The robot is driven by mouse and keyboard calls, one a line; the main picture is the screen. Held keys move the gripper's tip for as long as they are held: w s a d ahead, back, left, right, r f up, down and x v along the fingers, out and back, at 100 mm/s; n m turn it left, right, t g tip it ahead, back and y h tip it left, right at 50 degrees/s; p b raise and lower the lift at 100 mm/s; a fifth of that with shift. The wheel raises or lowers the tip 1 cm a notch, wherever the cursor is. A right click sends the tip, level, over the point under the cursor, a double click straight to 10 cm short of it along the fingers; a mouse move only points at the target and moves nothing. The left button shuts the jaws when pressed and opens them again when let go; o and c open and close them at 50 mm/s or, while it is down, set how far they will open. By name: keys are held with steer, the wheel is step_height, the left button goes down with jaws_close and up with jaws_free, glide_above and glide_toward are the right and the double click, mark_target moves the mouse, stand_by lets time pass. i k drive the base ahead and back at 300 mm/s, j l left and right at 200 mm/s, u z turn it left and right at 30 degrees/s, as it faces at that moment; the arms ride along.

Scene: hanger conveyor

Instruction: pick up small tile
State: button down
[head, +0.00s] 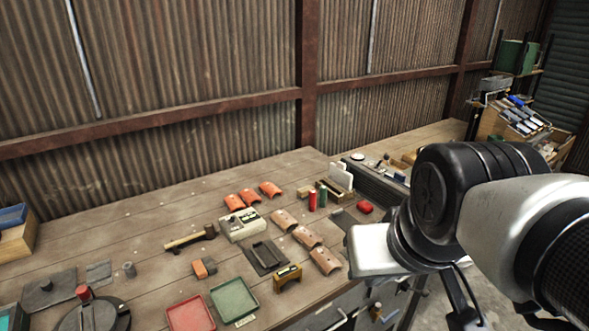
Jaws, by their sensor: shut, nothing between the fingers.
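Three small orange curved tiles lie in a row near the middle of the workbench: a left one (234,202), a middle one (250,197) and a right one (270,189). Three larger, paler curved tiles lie in a diagonal row in front of them: a far one (284,219), a middle one (307,236) and a near one (325,261). All are apart from my arm, which fills the right side of the head view. My gripper's fingers do not show.
Around the tiles are a pale box (242,225), a hammer (190,238), a dark tray (265,256) and a yellow-brown holder (287,277). Red (190,314) and green (234,300) trays sit at the front edge. A red cylinder (312,201) stands behind. The back left bench is mostly clear.

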mark_target(323, 259)
steer(key=u, duration=2.1)
steer(key=z, duration=1.7)
steer(key=i+l+z, duration=0.15)
steer(key=l+u, duration=0.35)
steer(key=i+l+u, duration=0.1)
steer(key=u, duration=0.25)
